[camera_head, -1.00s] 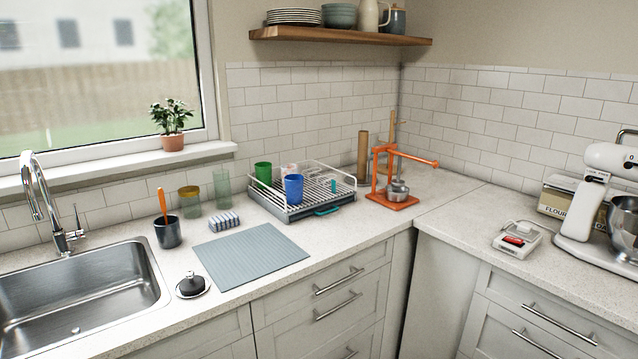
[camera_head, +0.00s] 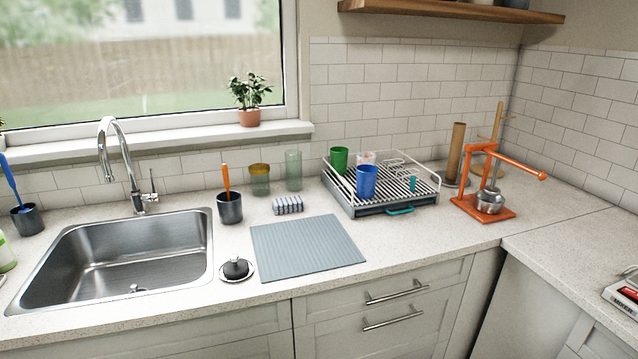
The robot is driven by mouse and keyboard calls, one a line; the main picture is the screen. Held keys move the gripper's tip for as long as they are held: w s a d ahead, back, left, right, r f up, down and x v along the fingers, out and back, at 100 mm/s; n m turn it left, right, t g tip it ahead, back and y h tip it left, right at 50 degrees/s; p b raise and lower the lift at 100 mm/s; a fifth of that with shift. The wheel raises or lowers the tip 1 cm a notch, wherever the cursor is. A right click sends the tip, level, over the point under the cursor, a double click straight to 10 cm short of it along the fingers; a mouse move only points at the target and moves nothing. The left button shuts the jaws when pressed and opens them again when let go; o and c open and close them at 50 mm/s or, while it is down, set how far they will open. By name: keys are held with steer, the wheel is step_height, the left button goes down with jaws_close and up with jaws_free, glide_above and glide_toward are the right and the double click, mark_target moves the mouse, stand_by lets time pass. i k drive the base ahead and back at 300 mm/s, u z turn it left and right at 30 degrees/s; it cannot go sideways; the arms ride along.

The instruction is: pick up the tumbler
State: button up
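Several cups that could be the tumbler show in the head view. A green cup (camera_head: 339,160) and a blue cup (camera_head: 366,183) stand upright on the dish rack (camera_head: 385,212). A pale cup (camera_head: 366,158) is partly hidden behind the blue one. A tall greenish clear glass (camera_head: 293,171) stands on the counter at the wall, left of the rack. A shorter yellow-green glass jar (camera_head: 260,180) with a brown top stands left of it. My gripper is not in view.
A grey-blue mat (camera_head: 306,253) lies before the rack. A striped sponge (camera_head: 288,205), a dark holder (camera_head: 230,208) and a sink (camera_head: 120,260) are to the left. An orange stand (camera_head: 482,208) is right of the rack.

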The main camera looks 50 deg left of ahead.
mark_target(366, 174)
steer(key=u, duration=1.75)
